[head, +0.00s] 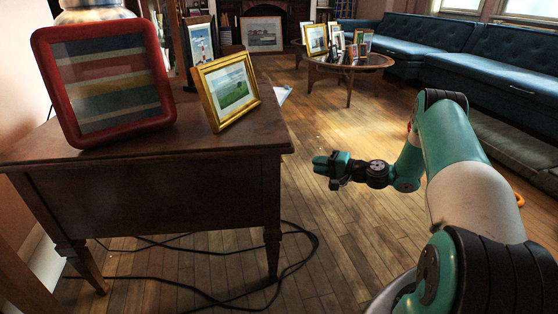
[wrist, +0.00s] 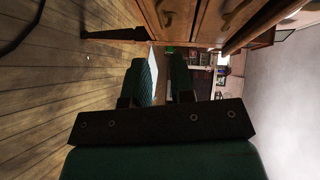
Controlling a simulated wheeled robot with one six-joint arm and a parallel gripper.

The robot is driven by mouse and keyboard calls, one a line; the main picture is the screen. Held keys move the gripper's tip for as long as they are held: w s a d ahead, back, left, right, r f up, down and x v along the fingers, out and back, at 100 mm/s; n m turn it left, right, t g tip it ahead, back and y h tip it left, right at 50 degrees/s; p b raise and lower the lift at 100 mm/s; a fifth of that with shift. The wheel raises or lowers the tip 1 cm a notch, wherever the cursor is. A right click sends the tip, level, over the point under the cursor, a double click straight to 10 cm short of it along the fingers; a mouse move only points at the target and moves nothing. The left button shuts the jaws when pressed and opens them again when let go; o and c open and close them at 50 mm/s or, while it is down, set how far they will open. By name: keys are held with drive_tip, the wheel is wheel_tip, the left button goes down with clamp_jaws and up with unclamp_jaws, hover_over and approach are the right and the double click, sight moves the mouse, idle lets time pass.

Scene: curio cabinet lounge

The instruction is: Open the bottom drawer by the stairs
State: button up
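A brown wooden desk (head: 165,195) on legs stands at the left in the head view; the panel facing that camera is plain. In the wrist view, which is turned sideways, a wooden front (wrist: 185,18) with dark curved marks fills the top. No stairs can be made out. My gripper (head: 326,166) is in the air over the floor, right of the desk and apart from it. In the wrist view its two fingers (wrist: 160,68) are apart, with nothing between them.
A striped red frame (head: 108,82) and a gold picture frame (head: 226,90) stand on the desk. A black cable (head: 300,262) loops on the floor below. A low table (head: 350,66) with frames and a blue sofa (head: 480,55) are behind. The wooden floor between is clear.

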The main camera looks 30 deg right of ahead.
drive_tip(key=b+x, duration=0.6)
drive_tip(key=x, duration=0.8)
drive_tip(key=shift+w+d+f, duration=0.1)
drive_tip(key=shift+w, duration=0.05)
clamp_jaws()
